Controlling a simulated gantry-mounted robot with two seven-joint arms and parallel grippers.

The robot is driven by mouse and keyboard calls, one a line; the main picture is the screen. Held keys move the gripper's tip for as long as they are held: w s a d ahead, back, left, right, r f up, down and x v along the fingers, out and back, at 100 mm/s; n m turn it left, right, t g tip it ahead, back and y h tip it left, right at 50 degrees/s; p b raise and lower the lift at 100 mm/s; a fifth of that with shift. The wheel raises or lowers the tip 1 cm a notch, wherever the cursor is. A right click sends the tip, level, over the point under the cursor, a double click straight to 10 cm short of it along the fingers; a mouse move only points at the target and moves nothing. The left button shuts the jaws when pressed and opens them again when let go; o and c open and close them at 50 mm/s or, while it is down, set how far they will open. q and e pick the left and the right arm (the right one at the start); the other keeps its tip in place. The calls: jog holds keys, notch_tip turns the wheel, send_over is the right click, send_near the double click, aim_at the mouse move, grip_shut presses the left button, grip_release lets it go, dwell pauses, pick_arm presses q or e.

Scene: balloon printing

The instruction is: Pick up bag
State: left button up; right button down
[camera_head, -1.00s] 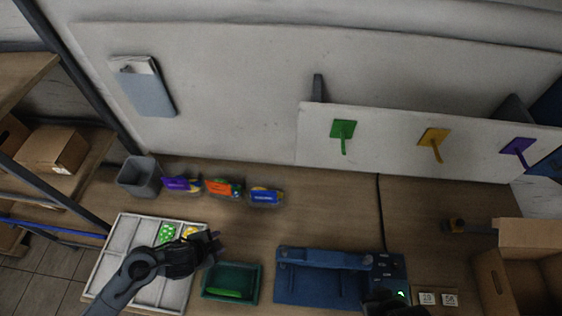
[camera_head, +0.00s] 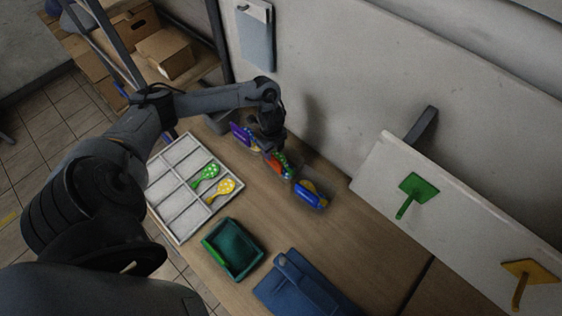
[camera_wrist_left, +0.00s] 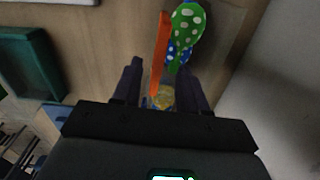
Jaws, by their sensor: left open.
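Three small bags stand in a row on the table near the wall in the head view: a purple one (camera_head: 240,134), an orange one (camera_head: 277,165) and a blue one (camera_head: 311,195). My left gripper (camera_head: 272,150) is at the orange bag, hiding part of it. In the left wrist view the thin orange bag (camera_wrist_left: 160,52) runs edge-on between my two open fingers (camera_wrist_left: 161,84). A green white-dotted balloon (camera_wrist_left: 188,24) and blue and yellow dotted ones show beside it. My right gripper is out of view.
A white divided tray (camera_head: 180,208) holds a green and a yellow dotted balloon. A green bin (camera_head: 236,250) and a blue machine (camera_head: 300,290) are nearer the front. The wall is close behind the bags.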

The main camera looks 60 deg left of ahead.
aim_at(273, 156)
pick_arm(q)
jog(key=shift+d+f+p, duration=0.1)
jog(key=shift+f+p, duration=0.3)
jog(key=shift+f, duration=2.4)
grip_shut()
